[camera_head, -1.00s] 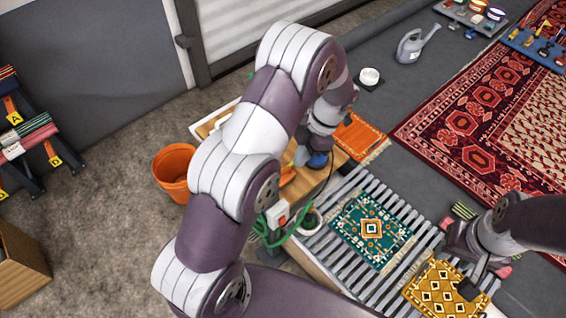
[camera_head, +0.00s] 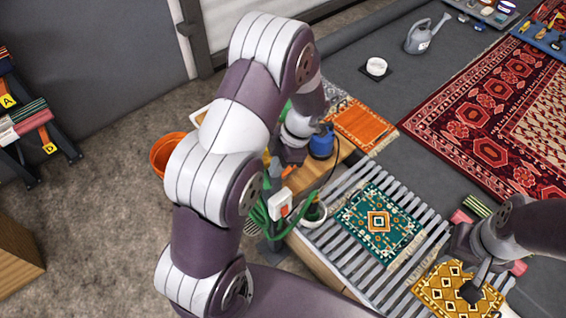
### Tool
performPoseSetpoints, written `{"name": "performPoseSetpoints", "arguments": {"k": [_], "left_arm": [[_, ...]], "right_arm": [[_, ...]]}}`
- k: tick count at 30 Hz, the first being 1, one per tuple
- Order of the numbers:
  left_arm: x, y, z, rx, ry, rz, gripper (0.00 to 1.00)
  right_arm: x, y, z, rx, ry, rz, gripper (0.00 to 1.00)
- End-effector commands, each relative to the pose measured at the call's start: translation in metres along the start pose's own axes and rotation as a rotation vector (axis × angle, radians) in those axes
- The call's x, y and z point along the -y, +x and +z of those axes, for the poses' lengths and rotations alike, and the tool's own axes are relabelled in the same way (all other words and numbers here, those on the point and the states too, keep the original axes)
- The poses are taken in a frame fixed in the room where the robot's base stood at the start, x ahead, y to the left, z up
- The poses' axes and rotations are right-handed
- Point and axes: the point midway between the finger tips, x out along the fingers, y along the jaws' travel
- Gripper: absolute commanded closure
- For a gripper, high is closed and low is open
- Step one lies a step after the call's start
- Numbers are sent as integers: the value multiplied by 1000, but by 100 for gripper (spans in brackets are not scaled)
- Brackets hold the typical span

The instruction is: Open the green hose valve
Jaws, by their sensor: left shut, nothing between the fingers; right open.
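A green hose (camera_head: 262,215) hangs in loops at the near left corner of the slatted rack, beside a small white box with a red part (camera_head: 280,204). I cannot make out the green valve's handle; my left arm covers part of this area. My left gripper (camera_head: 287,168) is shut and empty, pointing down over the wooden bench, just beyond the hose and left of a blue object (camera_head: 321,142). I cannot tell whether it touches anything. My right gripper (camera_head: 476,287) is open, above the yellow patterned rug (camera_head: 440,297) at the lower right.
A teal rug (camera_head: 378,222) lies on the slatted rack (camera_head: 335,238). An orange bucket (camera_head: 166,152) is left of my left arm. The floor at left is mostly clear.

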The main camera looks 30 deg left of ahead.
Motion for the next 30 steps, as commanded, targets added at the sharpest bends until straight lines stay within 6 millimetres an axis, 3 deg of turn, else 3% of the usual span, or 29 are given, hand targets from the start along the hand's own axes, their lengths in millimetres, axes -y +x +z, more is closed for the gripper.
{"name": "performPoseSetpoints", "arguments": {"k": [8,30], "left_arm": [[0,0,0,0,7,3,100],[4,5,-8,0,246,98,100]], "right_arm": [[0,1,0,0,0,0,57],[0,15,2,0,0,0,57]]}}
